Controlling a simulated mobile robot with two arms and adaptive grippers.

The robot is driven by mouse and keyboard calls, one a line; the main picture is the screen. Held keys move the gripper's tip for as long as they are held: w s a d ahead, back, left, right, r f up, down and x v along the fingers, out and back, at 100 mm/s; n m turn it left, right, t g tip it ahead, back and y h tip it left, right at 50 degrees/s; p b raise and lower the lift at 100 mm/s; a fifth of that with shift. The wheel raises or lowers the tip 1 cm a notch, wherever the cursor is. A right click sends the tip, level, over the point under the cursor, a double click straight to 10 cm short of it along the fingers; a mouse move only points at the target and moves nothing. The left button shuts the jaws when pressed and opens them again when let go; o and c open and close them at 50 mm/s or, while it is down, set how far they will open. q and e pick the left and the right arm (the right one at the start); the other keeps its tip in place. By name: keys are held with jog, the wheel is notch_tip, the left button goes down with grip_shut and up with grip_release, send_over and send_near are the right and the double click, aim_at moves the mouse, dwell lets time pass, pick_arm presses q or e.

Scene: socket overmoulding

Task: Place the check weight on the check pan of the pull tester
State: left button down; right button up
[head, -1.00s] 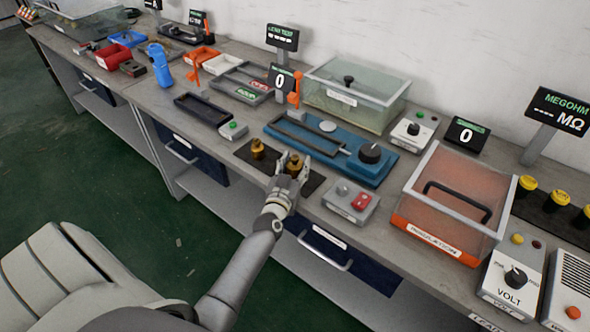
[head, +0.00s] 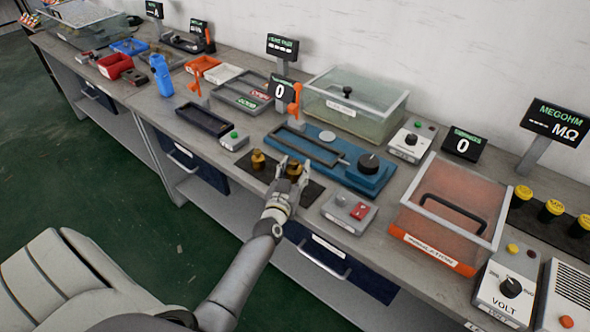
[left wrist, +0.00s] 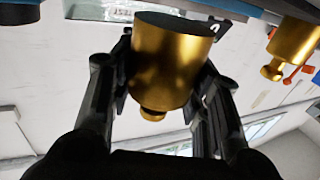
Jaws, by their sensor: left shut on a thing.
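The brass check weight (head: 294,171) is between the fingers of my left gripper (head: 295,172), over the dark mat. The left wrist view shows this check weight (left wrist: 170,62) large between both fingers, its knob toward the palm. Its flat end face shows, so it seems to be just clear of the mat. The blue pull tester (head: 372,181) lies behind the gripper, with a pale round disc (head: 327,136), which looks like the check pan, bare on it. My right gripper is not in view.
A second brass weight (head: 258,160) stands on the mat (head: 312,192) left of the gripper; it also shows in the left wrist view (left wrist: 294,42). A grey box with a red switch (head: 350,212) is close on the right. An orange lever (head: 296,100) rises behind the tester.

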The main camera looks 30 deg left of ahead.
pick_arm(q)
jog(key=shift+s+d+r+p, duration=0.1)
jog(key=shift+r+p, duration=0.3)
jog(key=shift+r, duration=0.15)
jog(key=shift+s+d+r+p, duration=0.1)
jog(key=shift+r+p, duration=0.25)
jog(key=shift+r, duration=0.2)
jog(key=s+d+r+m+h+p, duration=0.1)
jog(key=s+d+r+h, duration=0.1)
jog(key=s+d+r, duration=0.5)
jog(key=s+d+r+m+t+h+p, duration=0.1)
jog(key=s+d+r+m+h, duration=0.1)
jog(key=s+d+r, duration=0.6)
jog(key=s+d+h, duration=0.1)
jog(key=s+d, duration=0.1)
jog(key=s, duration=0.5)
jog(key=shift+s+d+r, duration=0.25)
jog(key=shift+d, duration=0.05)
dwell(0.8)
